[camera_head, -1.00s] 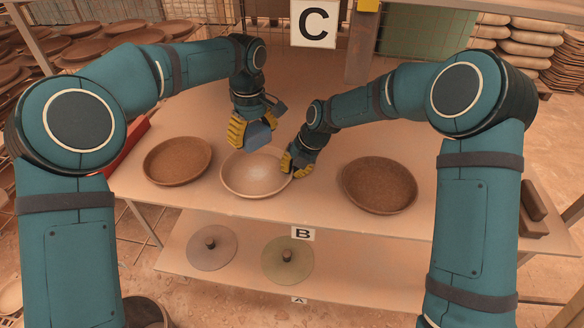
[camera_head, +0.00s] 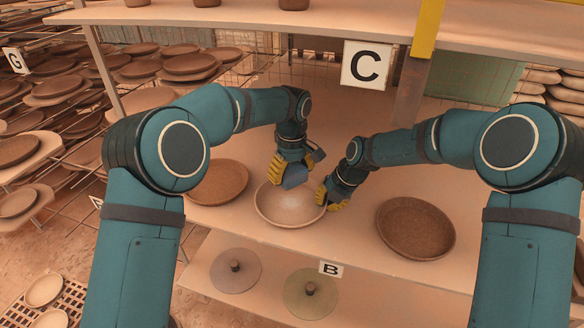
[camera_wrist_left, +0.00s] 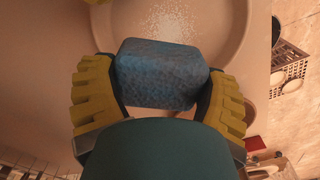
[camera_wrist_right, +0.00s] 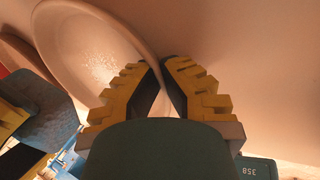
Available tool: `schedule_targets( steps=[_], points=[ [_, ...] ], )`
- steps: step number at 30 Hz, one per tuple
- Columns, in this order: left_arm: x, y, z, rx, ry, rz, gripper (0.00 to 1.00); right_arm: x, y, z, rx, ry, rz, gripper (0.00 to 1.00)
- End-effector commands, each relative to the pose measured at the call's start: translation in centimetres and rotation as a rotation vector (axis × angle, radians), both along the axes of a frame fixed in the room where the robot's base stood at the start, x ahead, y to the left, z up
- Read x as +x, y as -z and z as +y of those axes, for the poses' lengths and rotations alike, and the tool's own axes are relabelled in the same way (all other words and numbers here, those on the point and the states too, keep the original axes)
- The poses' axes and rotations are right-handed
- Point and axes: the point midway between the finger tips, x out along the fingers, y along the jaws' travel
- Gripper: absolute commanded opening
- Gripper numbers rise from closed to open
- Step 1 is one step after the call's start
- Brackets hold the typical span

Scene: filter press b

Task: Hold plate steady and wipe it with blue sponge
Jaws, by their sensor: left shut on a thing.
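The light, shallow plate (camera_head: 284,208) sits on the shelf in the head view, with pale specks on its inside. It also shows in the left wrist view (camera_wrist_left: 235,45) and the right wrist view (camera_wrist_right: 85,45). My left gripper (camera_head: 298,170) is shut on the blue sponge (camera_wrist_left: 160,72) and holds it over the plate's far side; contact is unclear. My right gripper (camera_head: 330,196) is at the plate's right rim. In the right wrist view its fingers (camera_wrist_right: 162,80) are nearly together, with the rim running in between; the exact contact is partly hidden.
A brown plate (camera_head: 217,183) stands left of the light plate and another brown plate (camera_head: 415,228) stands right. Two discs with knobs (camera_head: 236,270) (camera_head: 310,293) lie on the lower shelf. An upper shelf (camera_head: 270,14) crosses above. Bare shelf lies between the light and right plates.

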Motion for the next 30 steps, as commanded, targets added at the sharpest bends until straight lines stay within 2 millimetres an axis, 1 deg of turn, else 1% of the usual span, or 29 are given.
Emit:
schedule_targets(
  steps=[3,17,19,20,23,30],
  points=[
    [-0.1,1.2,0.0,0.000,0.000,0.002,0.49,0.0,0.0,0.0,0.001,0.000,-0.001,0.00],
    [-0.1,5.3,0.0,0.000,0.000,0.002,0.49,0.0,0.0,0.0,0.001,0.000,-0.001,0.00],
    [-0.1,6.4,0.0,0.000,0.000,0.004,0.49,0.0,0.0,0.0,0.001,0.000,-0.001,0.00],
    [-0.4,6.0,0.1,-0.001,0.000,0.001,0.50,0.0,0.0,0.0,0.001,0.000,-0.001,0.00],
    [-1.4,6.4,0.3,0.000,0.001,0.001,0.49,0.0,0.0,0.0,0.000,0.000,-0.001,0.00],
    [-3.3,6.4,0.7,0.001,0.000,0.003,0.49,0.0,0.0,0.0,0.001,0.000,-0.001,0.00]
  ],
)
